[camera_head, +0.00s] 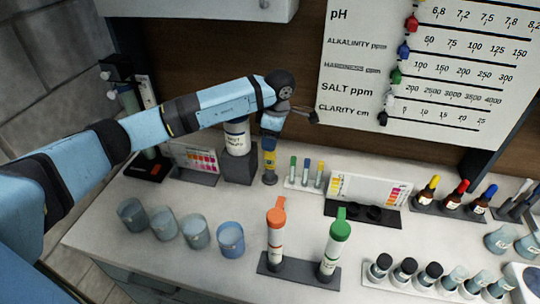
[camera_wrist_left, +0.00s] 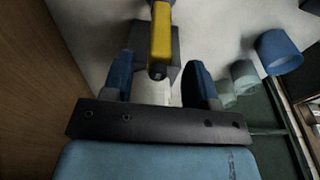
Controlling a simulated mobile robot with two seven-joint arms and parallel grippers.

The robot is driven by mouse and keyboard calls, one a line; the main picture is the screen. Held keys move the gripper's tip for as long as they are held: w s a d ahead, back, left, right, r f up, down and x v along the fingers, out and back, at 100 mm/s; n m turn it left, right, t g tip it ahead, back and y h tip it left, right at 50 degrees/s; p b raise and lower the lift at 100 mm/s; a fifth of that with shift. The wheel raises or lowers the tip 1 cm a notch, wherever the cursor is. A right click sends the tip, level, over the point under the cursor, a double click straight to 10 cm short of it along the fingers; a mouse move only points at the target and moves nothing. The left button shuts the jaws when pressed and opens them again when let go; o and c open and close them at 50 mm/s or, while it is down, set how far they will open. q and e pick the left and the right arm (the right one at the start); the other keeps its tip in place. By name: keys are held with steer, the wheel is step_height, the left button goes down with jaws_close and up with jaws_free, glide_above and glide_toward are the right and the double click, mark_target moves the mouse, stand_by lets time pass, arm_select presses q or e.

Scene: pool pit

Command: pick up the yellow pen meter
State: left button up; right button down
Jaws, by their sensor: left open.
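The yellow pen meter (camera_head: 269,160) stands upright in a small grey holder (camera_head: 269,179) on the counter, in front of the white bottle. My left gripper (camera_head: 269,147) points down right above it, its blue fingers close to the pen's top. In the left wrist view the pen meter (camera_wrist_left: 160,35) is at the top centre, and its near end shows in the gap between the fingers of my open left gripper (camera_wrist_left: 160,75). Neither finger visibly touches it; how deep it lies between them is hard to tell. My right gripper is not in view.
A white bottle (camera_head: 237,138) stands on a dark block behind left. Small test vials (camera_head: 306,173) are close on the right. Several cups (camera_head: 195,231) and a rack (camera_head: 300,270) with orange- and green-capped tubes stand in front. A wall chart (camera_head: 430,80) hangs at the back right.

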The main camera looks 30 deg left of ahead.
arm_select(q)
steer(key=p, duration=0.1)
glide_above(269, 167)
steer(key=w, duration=0.1)
steer(key=f, duration=0.4)
steer(key=shift+a+f, duration=0.25)
steer(key=shift+c, duration=0.4)
jaws_close()
steer(key=shift+r, duration=0.1)
step_height(269, 167, up, 10)
steer(key=shift+f+b, duration=0.1)
steer(key=shift+b, duration=0.8)
